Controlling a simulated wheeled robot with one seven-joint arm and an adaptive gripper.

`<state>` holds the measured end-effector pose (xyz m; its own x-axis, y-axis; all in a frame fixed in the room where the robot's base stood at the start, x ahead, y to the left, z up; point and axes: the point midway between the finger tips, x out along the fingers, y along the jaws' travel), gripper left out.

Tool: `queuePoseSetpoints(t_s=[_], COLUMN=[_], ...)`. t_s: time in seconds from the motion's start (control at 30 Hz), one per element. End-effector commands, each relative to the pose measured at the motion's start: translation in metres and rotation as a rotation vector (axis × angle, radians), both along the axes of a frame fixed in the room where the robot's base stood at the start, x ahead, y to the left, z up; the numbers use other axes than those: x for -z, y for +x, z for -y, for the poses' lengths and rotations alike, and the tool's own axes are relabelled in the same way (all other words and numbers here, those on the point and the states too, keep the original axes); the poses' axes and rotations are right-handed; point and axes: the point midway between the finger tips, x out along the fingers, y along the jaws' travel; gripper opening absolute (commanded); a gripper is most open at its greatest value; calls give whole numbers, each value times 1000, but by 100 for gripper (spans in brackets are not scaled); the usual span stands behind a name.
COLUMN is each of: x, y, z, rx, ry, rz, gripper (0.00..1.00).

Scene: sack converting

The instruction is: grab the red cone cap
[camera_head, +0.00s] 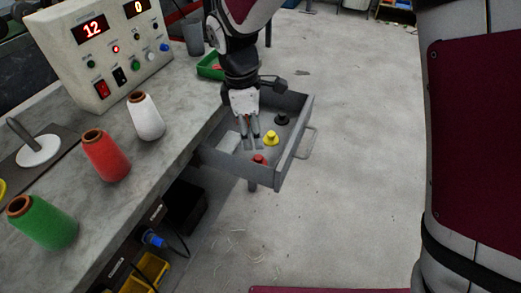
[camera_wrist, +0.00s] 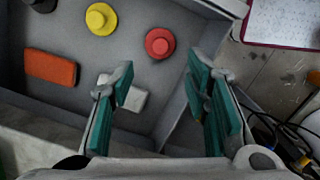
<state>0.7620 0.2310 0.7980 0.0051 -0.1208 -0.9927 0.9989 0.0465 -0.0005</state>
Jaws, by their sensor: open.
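The red cone cap (camera_head: 259,159) lies in the open grey drawer (camera_head: 295,150), near its front corner. In the wrist view the red cone cap (camera_wrist: 159,43) shows as a round disc with a raised knob, close to the drawer wall. My gripper (camera_head: 251,141) hangs over the drawer with its fingers pointing down. In the wrist view my gripper (camera_wrist: 160,88) is open and empty, its teal-padded fingers spread apart. The red cap appears beyond the fingertips, roughly in line with the gap between them, and is not touched.
A yellow cap (camera_head: 271,138) and a black cap (camera_head: 282,118) lie in the drawer. An orange-red block (camera_wrist: 50,67) and a white block (camera_wrist: 122,93) lie there too. The bench (camera_head: 180,110) carries yarn cones and a control box (camera_head: 100,45).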

Motion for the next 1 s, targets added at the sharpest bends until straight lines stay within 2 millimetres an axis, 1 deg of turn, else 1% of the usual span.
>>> queuePoseSetpoints(t_s=[0.03,0.1,0.37,0.6,0.7,0.8,1.0], x=[11,20,36,72,82,86,86], y=[0,0,0,0,0,0,0], z=[1,2,5,9,10,11,11], rx=[-1,0,2,2,2,2,2], ry=[-1,-2,0,-1,-1,0,1], rz=[-2,-3,-1,-2,-2,0,0], gripper=[43,43,43,43,43,43,43])
